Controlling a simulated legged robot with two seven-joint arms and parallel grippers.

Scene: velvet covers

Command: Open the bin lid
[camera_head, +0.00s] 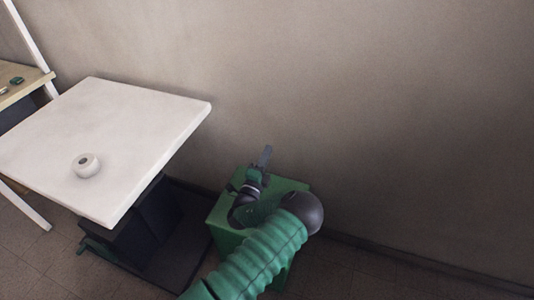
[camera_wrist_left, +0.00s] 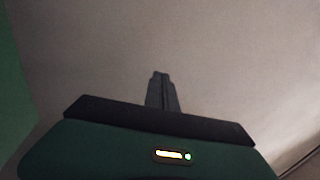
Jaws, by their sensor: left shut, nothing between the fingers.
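The green bin (camera_head: 226,238) stands on the floor against the wall, right of the white table. Its green top (camera_head: 288,185) shows behind and beside my left arm, which covers much of it. I cannot clearly tell how the lid sits. My left gripper (camera_head: 266,153) is over the bin's far edge near the wall, its fingers shut and empty. I cannot tell if it touches the bin. In the left wrist view the shut fingers (camera_wrist_left: 161,78) point at the bare wall. A green surface (camera_wrist_left: 12,85) fills the left edge there; I cannot tell which part it is. My right gripper is out of view.
A white table (camera_head: 130,125) stands to the left, with a small white round object (camera_head: 87,165) on it. A dark base (camera_head: 165,245) is under the table, close to the bin. Another table (camera_head: 20,90) is at the far left. Floor right of the bin is clear.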

